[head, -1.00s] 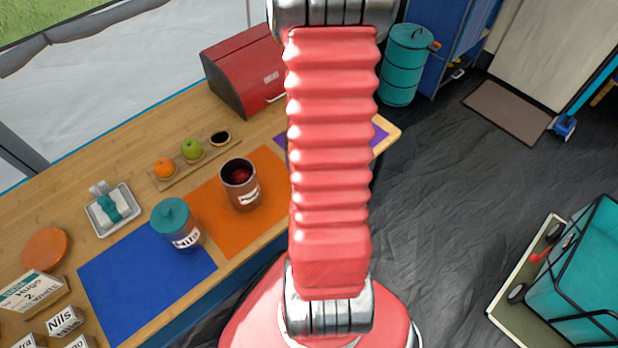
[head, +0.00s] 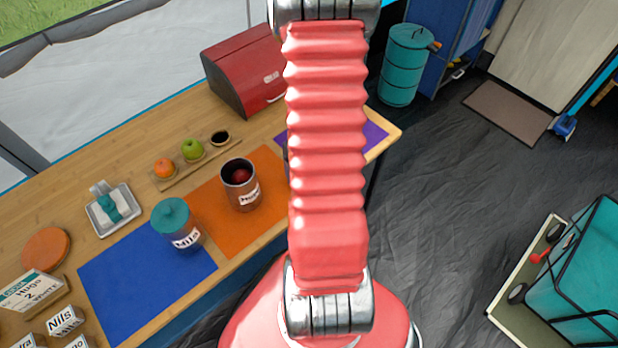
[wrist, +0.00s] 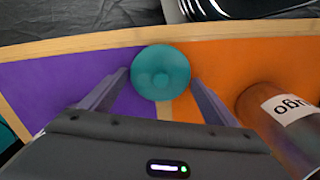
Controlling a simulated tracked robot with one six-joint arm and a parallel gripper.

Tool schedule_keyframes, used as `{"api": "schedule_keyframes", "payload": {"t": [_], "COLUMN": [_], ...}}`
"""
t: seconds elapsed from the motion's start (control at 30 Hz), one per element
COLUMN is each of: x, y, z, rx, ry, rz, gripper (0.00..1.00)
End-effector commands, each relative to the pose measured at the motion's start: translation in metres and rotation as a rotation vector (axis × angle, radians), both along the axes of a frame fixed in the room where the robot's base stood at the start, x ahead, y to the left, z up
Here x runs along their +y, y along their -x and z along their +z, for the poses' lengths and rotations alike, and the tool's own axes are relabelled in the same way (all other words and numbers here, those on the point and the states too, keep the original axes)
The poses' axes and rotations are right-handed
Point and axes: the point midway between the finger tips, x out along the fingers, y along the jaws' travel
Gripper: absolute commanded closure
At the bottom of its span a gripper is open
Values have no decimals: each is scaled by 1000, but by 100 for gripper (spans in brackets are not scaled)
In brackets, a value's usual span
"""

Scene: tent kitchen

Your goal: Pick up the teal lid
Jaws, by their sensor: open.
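A round teal lid (wrist: 160,72) with a knob shows in the wrist view, over the border of the purple and orange mats near the counter's edge. My gripper (wrist: 158,80) is open, with one finger on each side of the lid; I cannot tell whether they touch it. In the head view my arm hides this lid and my gripper. Another teal lid (head: 173,213) sits on the jar labelled Nils (head: 186,239) on the blue mat.
An open jar (head: 241,191) holding something red stands on the orange mat (head: 205,206); a labelled jar (wrist: 280,115) is right of my gripper in the wrist view. A red bread box (head: 240,75) stands behind. A teal thing (wrist: 6,137) shows at the wrist view's left edge.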

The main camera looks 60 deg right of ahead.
Motion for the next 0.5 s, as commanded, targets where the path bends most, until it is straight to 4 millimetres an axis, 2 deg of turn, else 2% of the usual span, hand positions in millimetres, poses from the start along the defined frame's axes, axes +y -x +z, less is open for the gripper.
{"api": "schedule_keyframes", "payload": {"t": [0.03,0.5], "x": [0,0], "y": [0,0], "z": [0,0], "rx": [0,0], "ry": [0,0], "rz": [0,0], "gripper": [19,50]}}
